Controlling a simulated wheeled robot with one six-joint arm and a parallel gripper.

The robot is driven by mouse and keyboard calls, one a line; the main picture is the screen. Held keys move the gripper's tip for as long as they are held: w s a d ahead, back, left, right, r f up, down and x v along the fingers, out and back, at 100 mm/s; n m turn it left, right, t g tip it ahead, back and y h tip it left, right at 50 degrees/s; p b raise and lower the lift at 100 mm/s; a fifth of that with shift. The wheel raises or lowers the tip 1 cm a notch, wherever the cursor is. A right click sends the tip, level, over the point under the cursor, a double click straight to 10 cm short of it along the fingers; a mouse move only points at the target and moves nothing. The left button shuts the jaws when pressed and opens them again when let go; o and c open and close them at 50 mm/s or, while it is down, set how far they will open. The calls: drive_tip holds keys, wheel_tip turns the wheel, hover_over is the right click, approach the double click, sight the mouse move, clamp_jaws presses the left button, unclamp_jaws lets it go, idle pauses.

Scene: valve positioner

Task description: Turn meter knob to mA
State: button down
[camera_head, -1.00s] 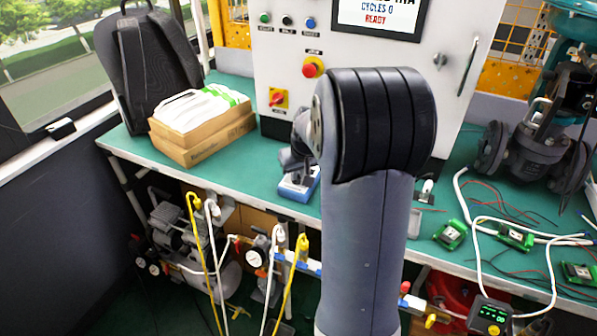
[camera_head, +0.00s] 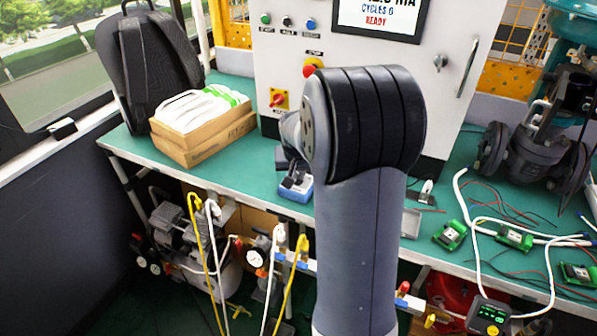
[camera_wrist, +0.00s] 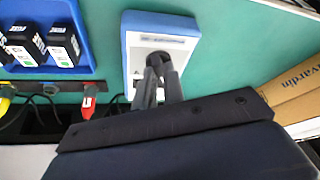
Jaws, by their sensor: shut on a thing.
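The meter (camera_wrist: 133,45) is a box with a blue rim and a white face, seen in the upper middle of the wrist view. Its dark round knob (camera_wrist: 158,57) sits on the face, partly covered by my fingers. My gripper (camera_wrist: 158,70) is shut on the knob, with its two dark fingers at the knob's sides. The markings on the face are too blurred to read, so I cannot tell the knob's setting. In the head view the blue meter (camera_head: 297,190) stands on the green bench, and my arm hides part of it.
A blue tray (camera_wrist: 47,73) with black modules lies left of the meter in the wrist view, near a red plug (camera_wrist: 90,97). A cardboard box (camera_head: 205,145) is at the bench's left. A white control cabinet (camera_head: 440,90) stands behind. Green circuit boards (camera_head: 451,235) lie right.

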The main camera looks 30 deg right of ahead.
drive_tip(key=m+b, duration=0.1)
drive_tip(key=m, duration=0.1)
drive_tip(key=m+g+h+b, duration=0.1)
drive_tip(key=m, duration=0.1)
drive_tip(key=shift+w+a+m+h, duration=0.2)
drive_tip(key=shift+m+h, duration=0.1)
drive_tip(key=shift+m, duration=0.1)
idle(0.4)
drive_tip(key=c, duration=1.5)
unclamp_jaws()
drive_tip(key=v, duration=1)
drive_tip(key=shift+r+p, duration=0.45)
drive_tip(key=shift+a+f, duration=0.1)
